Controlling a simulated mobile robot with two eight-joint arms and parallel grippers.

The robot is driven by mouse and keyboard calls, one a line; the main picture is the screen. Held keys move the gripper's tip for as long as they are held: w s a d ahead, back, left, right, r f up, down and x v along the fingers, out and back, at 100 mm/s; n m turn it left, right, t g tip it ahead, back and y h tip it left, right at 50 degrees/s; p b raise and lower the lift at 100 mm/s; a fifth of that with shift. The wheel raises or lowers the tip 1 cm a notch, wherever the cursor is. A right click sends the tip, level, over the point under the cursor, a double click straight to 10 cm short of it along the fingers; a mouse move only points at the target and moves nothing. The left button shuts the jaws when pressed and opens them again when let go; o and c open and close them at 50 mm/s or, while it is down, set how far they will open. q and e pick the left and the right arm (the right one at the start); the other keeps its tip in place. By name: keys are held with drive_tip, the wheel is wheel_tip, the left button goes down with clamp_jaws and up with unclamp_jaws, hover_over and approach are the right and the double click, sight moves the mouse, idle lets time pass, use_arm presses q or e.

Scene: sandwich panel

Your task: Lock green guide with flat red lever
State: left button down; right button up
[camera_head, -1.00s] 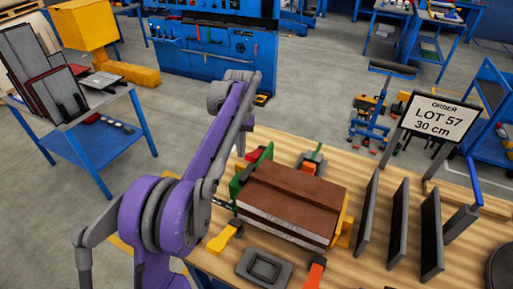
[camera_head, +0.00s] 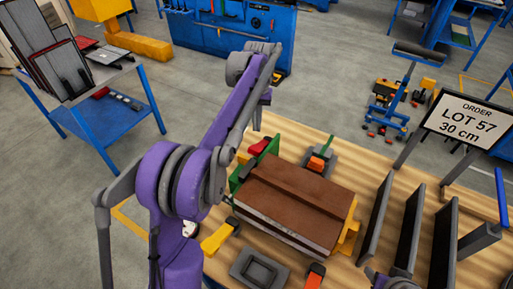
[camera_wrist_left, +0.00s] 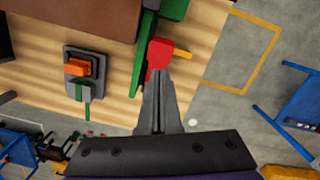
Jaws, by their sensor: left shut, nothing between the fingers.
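The green guide (camera_head: 238,176) stands upright along the left end of the brown-topped sandwich panel (camera_head: 298,195). The red lever (camera_head: 260,146) is at the guide's far end. In the left wrist view the red lever (camera_wrist_left: 160,58) lies beside the green guide (camera_wrist_left: 142,55) and sticks out past it. My left gripper (camera_wrist_left: 160,82) is shut and empty, with its fingertips right at the red lever; I cannot tell whether they touch. In the head view my left gripper (camera_head: 257,122) is small and partly hidden by its arm.
A grey clamp with an orange lever (camera_head: 318,163) sits behind the panel. Yellow blocks (camera_head: 217,237) and a grey tray (camera_head: 259,270) are in front. Dark upright plates (camera_head: 375,220) and the order sign (camera_head: 466,122) stand at the right. Bare wooden tabletop (camera_head: 300,133) shows at the back.

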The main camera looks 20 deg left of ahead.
sight(257, 147)
use_arm(q)
drive_tip(key=f+b, duration=0.1)
drive_tip(key=f, duration=0.1)
drive_tip(key=f+b, duration=0.1)
drive_tip(key=f, duration=0.1)
drive_tip(key=f+b, duration=0.1)
drive_tip(key=f, duration=0.1)
drive_tip(key=shift+s+d+f, duration=0.1)
drive_tip(key=shift+s+f, duration=0.25)
drive_tip(key=shift+s, duration=0.05)
use_arm(e)
drive_tip(key=shift+g, duration=0.3)
drive_tip(key=f, duration=0.1)
drive_tip(key=s+f, duration=0.1)
drive_tip(key=f, duration=0.1)
drive_tip(key=s+f, duration=0.1)
drive_tip(key=f, duration=0.1)
drive_tip(key=shift+s, duration=0.1)
use_arm(q)
drive_tip(key=shift+w, duration=0.1)
